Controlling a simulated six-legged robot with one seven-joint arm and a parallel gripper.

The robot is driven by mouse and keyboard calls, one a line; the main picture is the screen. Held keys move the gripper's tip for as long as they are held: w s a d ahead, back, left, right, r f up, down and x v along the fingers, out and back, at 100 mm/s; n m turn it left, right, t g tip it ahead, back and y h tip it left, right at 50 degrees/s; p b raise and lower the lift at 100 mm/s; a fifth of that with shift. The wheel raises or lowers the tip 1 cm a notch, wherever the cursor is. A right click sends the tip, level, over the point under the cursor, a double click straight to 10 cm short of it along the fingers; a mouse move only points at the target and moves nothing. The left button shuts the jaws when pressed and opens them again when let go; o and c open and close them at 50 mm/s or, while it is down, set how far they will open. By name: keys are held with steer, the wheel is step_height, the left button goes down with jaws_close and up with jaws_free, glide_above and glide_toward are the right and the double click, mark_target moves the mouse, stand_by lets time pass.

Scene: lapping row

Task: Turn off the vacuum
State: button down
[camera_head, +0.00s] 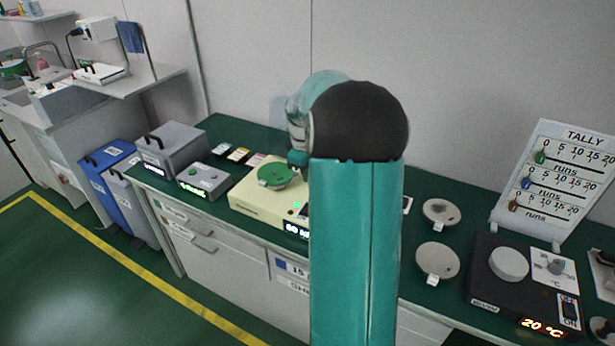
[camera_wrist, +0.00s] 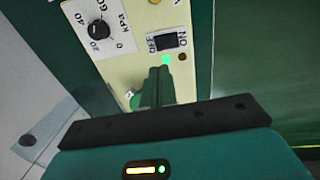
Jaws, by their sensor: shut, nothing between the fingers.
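A cream panel (camera_wrist: 118,68) with a kPa dial (camera_wrist: 99,29) fills the upper middle of the wrist view. Its black rocker switch (camera_wrist: 165,41) lies between the labels OFF on the left and ON on the right. A green lamp (camera_wrist: 166,60) glows just below the switch, beside a dull brown spot. My gripper (camera_wrist: 160,72) is shut and empty. Its fingertips appear just below the green lamp and switch; I cannot tell whether they touch the panel.
A green-topped bench carries a cream machine (camera_head: 250,211) with a green disc (camera_head: 275,175), left of my arm. Grey boxes (camera_head: 177,150) stand further left. Right are two round plates (camera_head: 437,259), a dark hotplate (camera_head: 490,285) and a tally board (camera_head: 560,180). Floor at left is open.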

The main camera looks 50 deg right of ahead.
mark_target(307, 209)
steer(key=f, duration=0.3)
steer(key=d+f, duration=0.1)
steer(key=f, duration=0.7)
steer(key=shift+w+d+f, duration=0.15)
steer(key=shift+w+f, duration=0.05)
steer(key=shift+f, duration=0.05)
steer(key=shift+f, duration=0.25)
steer(key=shift+s+a+r, duration=0.15)
steer(key=shift+s+a, duration=0.05)
steer(key=shift+a, duration=0.5)
steer(key=shift+r, duration=0.1)
steer(key=shift+a+r, duration=0.15)
steer(key=shift+r, duration=0.75)
steer(key=shift+a+r, duration=0.1)
steer(key=shift+r, duration=0.8)
step_height(307, 209, up, 10)
steer(key=a, duration=0.1)
steer(key=shift+s, duration=0.2)
